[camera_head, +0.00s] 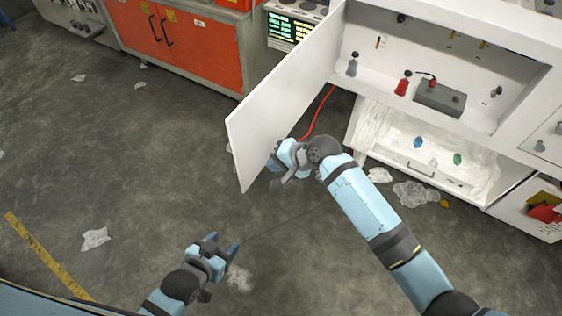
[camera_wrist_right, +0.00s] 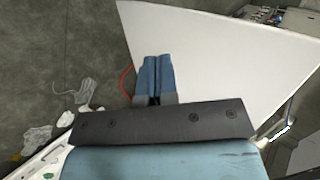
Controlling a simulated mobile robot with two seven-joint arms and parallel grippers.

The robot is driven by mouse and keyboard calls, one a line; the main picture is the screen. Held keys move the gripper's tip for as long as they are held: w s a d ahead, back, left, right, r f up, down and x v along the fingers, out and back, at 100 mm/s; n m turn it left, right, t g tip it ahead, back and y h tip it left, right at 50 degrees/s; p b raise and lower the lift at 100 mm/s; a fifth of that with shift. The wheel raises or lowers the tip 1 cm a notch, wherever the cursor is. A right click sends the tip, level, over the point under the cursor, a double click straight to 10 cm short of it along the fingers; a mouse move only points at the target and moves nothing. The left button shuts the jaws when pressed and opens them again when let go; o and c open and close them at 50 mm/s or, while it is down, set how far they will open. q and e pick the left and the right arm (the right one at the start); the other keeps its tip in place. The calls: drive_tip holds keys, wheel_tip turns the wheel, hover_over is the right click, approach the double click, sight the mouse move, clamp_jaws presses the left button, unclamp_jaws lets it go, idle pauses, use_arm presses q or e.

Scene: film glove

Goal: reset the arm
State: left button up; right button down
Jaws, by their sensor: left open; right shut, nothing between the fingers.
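My left gripper (camera_head: 226,251) is low at the bottom left of the head view, over the bare floor. Its two blue fingers are apart and nothing is between them. My right arm reaches in from the lower right. My right gripper is beside the open white door (camera_head: 285,95), partly hidden by its own wrist in the head view. In the right wrist view, my right gripper (camera_wrist_right: 156,62) has its blue fingers together and empty, seen against the white door panel (camera_wrist_right: 225,60). I cannot tell if they touch it.
The white cabinet (camera_head: 455,42) holds a grey box (camera_head: 438,98) and a red bottle-like object (camera_head: 402,85). Below is an open white drawer or bin (camera_head: 395,135) with small blue and green items. An orange cabinet (camera_head: 185,45) stands behind. Floor at left is mostly clear, with scattered litter.

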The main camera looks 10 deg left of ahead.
drive_tip(key=s+d+f+n+t+h, duration=0.1)
drive_tip(key=s+d+f+t+h, duration=0.1)
drive_tip(key=s+d, duration=0.5)
drive_tip(key=s+d+f+n+t+h, duration=0.2)
drive_tip(key=s+d, duration=0.5)
drive_tip(key=d, duration=0.6)
drive_tip(key=s+d+f+n+t+h, duration=0.2)
drive_tip(key=s+d+f+t, duration=0.2)
drive_tip(key=s+d, duration=0.3)
drive_tip(key=d+t, duration=0.1)
drive_tip(key=d, duration=0.2)
drive_tip(key=shift+d+f, duration=0.35)
